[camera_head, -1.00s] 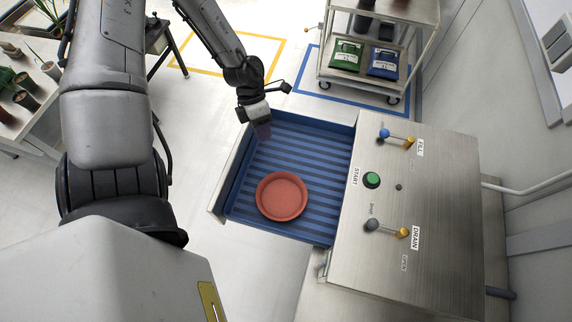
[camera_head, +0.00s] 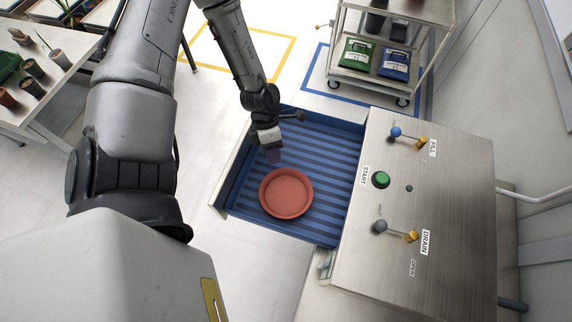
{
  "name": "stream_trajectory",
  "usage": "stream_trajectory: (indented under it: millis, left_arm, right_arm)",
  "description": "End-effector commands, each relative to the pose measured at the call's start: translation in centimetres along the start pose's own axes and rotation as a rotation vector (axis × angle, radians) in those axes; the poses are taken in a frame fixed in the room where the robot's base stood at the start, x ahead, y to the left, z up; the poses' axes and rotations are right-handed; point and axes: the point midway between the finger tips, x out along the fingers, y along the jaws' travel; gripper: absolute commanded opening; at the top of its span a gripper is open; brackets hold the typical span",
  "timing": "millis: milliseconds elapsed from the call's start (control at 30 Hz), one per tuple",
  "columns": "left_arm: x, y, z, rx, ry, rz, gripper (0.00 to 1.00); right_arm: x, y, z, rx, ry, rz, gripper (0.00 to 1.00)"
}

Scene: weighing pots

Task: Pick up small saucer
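The small saucer (camera_head: 286,194) is a round terracotta dish with a raised rim. It lies flat and empty on the blue ribbed tray (camera_head: 328,165) beside the steel machine. My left gripper (camera_head: 272,155) hangs over the far left part of the tray, a little beyond the saucer and apart from it. Its fingers are small and dim here, so I cannot tell whether they are open or shut. Nothing is seen held in it. My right gripper is not in view.
The steel machine (camera_head: 450,190) with a green start button (camera_head: 381,180) and fill and drain levers borders the tray on the right. A cart (camera_head: 385,75) with green and blue bags stands behind. A table (camera_head: 50,85) with small pots is at the far left.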

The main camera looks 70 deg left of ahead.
Motion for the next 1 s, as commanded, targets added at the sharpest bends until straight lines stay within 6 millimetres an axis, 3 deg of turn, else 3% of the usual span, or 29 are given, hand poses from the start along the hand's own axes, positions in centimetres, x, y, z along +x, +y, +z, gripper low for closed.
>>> stream_trajectory:
  millis: [500, 833, 1000]
  left_arm:
    - [4.8, 0.1, 0.1, -0.001, 0.001, 0.001, 0.12]
    - [5.1, 0.0, 0.1, 0.0, 0.0, 0.0, 0.12]
    - [5.1, 0.0, 0.1, 0.0, 0.0, 0.001, 0.0]
  right_arm:
    - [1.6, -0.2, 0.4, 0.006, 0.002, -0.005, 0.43]
    - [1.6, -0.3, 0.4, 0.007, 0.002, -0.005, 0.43]
    - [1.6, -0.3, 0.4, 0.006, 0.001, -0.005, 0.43]
